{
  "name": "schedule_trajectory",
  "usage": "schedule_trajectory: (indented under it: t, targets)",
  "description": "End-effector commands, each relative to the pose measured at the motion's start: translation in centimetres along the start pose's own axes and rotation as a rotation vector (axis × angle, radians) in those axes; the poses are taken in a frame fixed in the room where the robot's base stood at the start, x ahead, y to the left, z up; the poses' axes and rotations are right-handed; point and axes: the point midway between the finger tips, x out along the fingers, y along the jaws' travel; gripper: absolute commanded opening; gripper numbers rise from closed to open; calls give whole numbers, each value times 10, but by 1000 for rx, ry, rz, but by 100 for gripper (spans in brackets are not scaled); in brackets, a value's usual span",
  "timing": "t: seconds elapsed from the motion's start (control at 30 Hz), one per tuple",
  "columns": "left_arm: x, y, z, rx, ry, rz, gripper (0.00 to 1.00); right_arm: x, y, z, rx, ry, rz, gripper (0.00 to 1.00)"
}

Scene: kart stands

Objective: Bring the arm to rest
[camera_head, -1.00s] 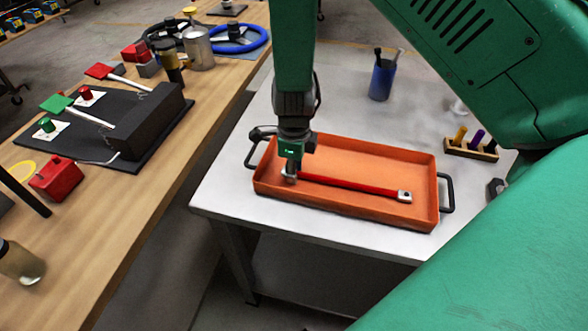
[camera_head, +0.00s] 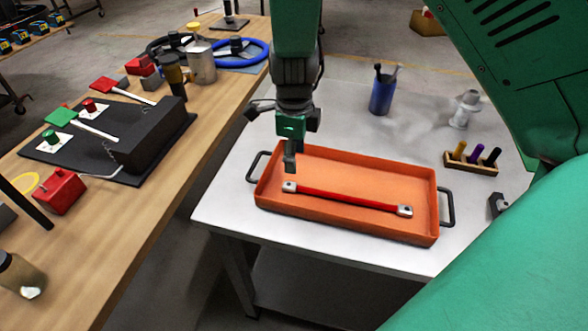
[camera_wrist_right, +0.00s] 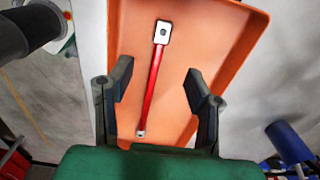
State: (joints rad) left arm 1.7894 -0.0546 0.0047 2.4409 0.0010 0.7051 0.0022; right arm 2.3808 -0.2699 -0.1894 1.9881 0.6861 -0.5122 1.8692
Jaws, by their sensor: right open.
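My right gripper (camera_head: 290,163) hangs above the left part of an orange tray (camera_head: 345,158) in the head view. In the right wrist view its two fingers (camera_wrist_right: 158,88) are spread apart with nothing between them touching. A red bar with silver ends (camera_head: 345,199) lies in the tray, clear of the gripper. It also shows in the right wrist view (camera_wrist_right: 152,85), below and between the fingers. My left gripper is not in view.
The tray stands on a grey table (camera_head: 340,120) with a blue cup (camera_head: 382,92) and a peg block (camera_head: 471,166) behind it. A wooden bench (camera_head: 130,215) on the left holds pedals (camera_head: 140,140), a red box (camera_head: 60,190) and a blue steering wheel (camera_head: 250,52).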

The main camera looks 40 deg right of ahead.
Motion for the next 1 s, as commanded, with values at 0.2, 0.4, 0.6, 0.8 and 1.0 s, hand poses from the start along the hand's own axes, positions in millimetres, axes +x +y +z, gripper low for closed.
schedule_trajectory:
  t: [0.2, 0.4, 0.6, 0.8, 1.0]
  targets:
    - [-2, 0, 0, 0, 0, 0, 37, -20, 0, 0, 1, 0, 0, 45]
    - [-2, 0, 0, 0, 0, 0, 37, -22, 0, 0, 1, 1, 1, 45]
    - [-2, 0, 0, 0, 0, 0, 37, -22, 0, 0, 1, 1, 1, 45]
    - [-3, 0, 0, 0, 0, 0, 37, -23, 0, 0, 0, 1, 1, 45]
    - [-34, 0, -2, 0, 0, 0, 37, -54, 0, 0, 0, 0, 0, 45]
